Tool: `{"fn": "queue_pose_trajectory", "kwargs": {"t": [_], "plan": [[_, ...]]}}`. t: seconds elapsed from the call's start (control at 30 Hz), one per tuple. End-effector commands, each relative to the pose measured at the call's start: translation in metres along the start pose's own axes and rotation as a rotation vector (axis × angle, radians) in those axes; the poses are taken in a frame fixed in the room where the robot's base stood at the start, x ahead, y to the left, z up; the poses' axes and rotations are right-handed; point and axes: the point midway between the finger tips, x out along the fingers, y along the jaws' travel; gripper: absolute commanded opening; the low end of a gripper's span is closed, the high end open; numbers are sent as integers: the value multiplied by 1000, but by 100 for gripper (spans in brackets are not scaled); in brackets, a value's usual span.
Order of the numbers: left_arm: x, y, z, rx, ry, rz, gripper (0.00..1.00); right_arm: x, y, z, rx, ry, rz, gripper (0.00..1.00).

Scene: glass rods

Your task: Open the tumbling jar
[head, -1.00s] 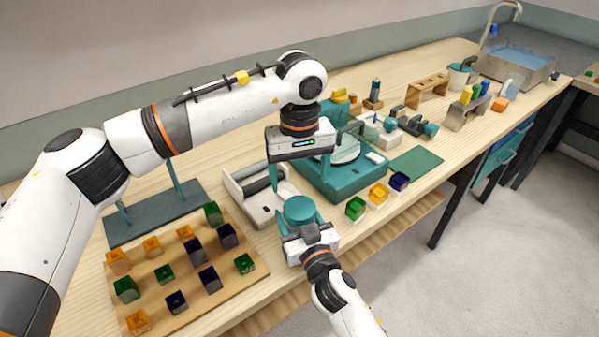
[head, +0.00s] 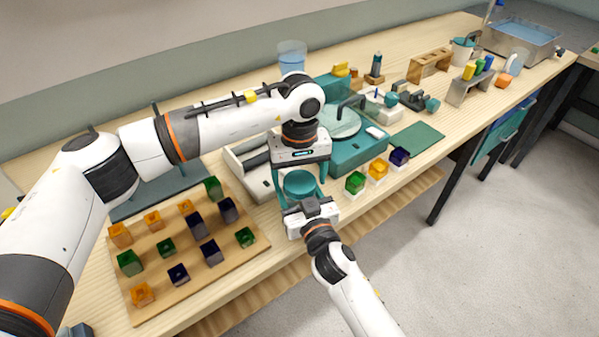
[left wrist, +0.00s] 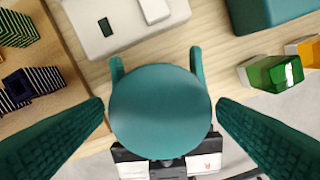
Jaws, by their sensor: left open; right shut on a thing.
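The tumbling jar shows mainly as its round teal lid (head: 300,183), near the bench's front edge. In the left wrist view the lid (left wrist: 160,110) fills the middle, seen from above. My right gripper (head: 304,199) comes from the front and is shut on the jar, its fingers on either side. My left gripper (head: 301,182) points down over the lid. In the left wrist view its two dark teal fingers (left wrist: 160,112) stand open on the left and right of the lid, with small gaps visible. The jar's body is hidden under the lid.
A white roller machine (head: 258,175) stands just behind the jar, with a teal machine (head: 357,150) to its right. Coloured glass blocks lie on a wooden board (head: 150,262) at left. Small blocks, one green (head: 355,182), sit right of the jar.

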Motion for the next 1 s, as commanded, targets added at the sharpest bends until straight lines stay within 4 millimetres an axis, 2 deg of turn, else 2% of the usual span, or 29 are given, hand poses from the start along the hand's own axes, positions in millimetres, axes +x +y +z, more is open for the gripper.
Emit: {"fn": "queue_pose_trajectory", "kwargs": {"t": [0.03,0.3,0.53,0.67,1.0], "plan": [[0,0,0,0,0,0,78,0,0,-2,-1,5,-1,0],[0,0,0,0,0,0,35,0,0,-2,-1,5,-1,0],[0,0,0,-67,0,0,35,0,0,-2,-1,5,-1,0],[-1,0,0,-296,0,-1,34,0,0,-2,-1,5,-1,0],[-1,0,0,-1098,1,-1,34,0,0,-3,-2,5,-1,0]]}}
